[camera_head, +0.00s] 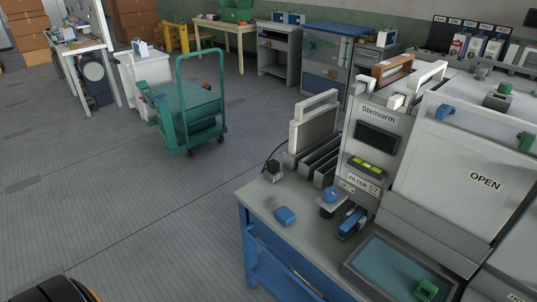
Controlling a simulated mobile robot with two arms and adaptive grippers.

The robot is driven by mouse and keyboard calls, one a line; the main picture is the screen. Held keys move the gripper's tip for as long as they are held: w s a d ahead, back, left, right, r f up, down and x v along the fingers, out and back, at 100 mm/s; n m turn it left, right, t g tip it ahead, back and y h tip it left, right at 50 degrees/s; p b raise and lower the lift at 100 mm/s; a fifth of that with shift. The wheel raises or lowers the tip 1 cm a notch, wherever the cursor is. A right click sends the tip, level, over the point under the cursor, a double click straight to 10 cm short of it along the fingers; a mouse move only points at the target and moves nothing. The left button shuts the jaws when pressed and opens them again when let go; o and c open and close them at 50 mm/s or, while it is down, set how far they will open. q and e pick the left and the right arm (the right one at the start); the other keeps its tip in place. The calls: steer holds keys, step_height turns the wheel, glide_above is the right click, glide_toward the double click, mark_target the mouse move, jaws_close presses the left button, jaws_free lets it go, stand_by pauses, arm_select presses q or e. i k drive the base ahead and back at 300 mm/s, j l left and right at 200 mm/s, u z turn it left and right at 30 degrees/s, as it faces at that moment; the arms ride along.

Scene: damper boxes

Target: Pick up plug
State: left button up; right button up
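A small dark piece with a thin black cable, which looks like the plug (272,166), is at the back left corner of the grey bench top (262,195). Its cable curves up and right toward the grey finned unit. It is too small to tell whether it lies loose or sits in a holder. Neither of my grippers shows in this view. A dark rounded part with an orange edge is cut off at the bottom left corner.
A grey "Stenvarm" unit (378,112) and an "OPEN" panel (468,175) stand on the bench. A teal tray (395,268) is at the front. A green cart (190,110) stands behind; the left floor is clear.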

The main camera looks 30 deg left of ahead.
mark_target(274, 166)
steer(key=u, duration=1)
steer(key=j, duration=0.25)
steer(key=i+z, duration=0.05)
